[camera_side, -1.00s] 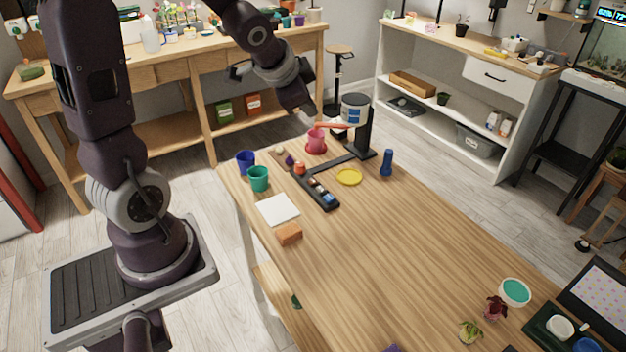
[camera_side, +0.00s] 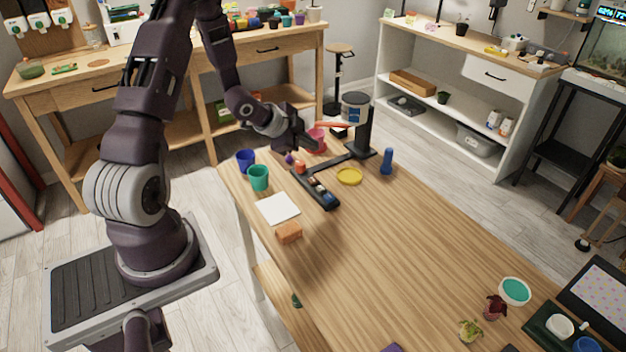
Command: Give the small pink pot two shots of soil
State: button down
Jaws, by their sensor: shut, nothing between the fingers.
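The small pink pot (camera_side: 319,134) stands at the far end of the wooden table, below a dispenser with a white and blue canister (camera_side: 354,108) on a black stand (camera_side: 364,136). A red-orange bar (camera_side: 331,125) sticks out to the left from under the canister, above the pot. My gripper (camera_side: 307,149) is shut and empty, just left of the pot and in front of part of it. I cannot tell whether it touches the pot. The red saucer under the pot is mostly hidden by my gripper.
Blue (camera_side: 245,161) and teal (camera_side: 259,178) pots stand at the left edge. A black rack (camera_side: 324,199) with small coloured items, a yellow saucer (camera_side: 349,176) and a blue bottle (camera_side: 387,162) are nearby. A white sheet (camera_side: 278,209) and orange block (camera_side: 289,232) lie nearer. The table's middle is clear.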

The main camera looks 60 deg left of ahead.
aim_at(310, 181)
notch_tip(310, 181, down, 8)
jog(key=shift+f, duration=0.1)
dwell(0.4)
jog(key=shift+f, duration=0.1)
dwell(1.8)
jog(key=shift+f, duration=0.3)
jog(key=shift+f, duration=0.5)
dwell(0.5)
dwell(0.3)
jog(key=shift+r, duration=0.9)
jog(key=shift+r, duration=2.55)
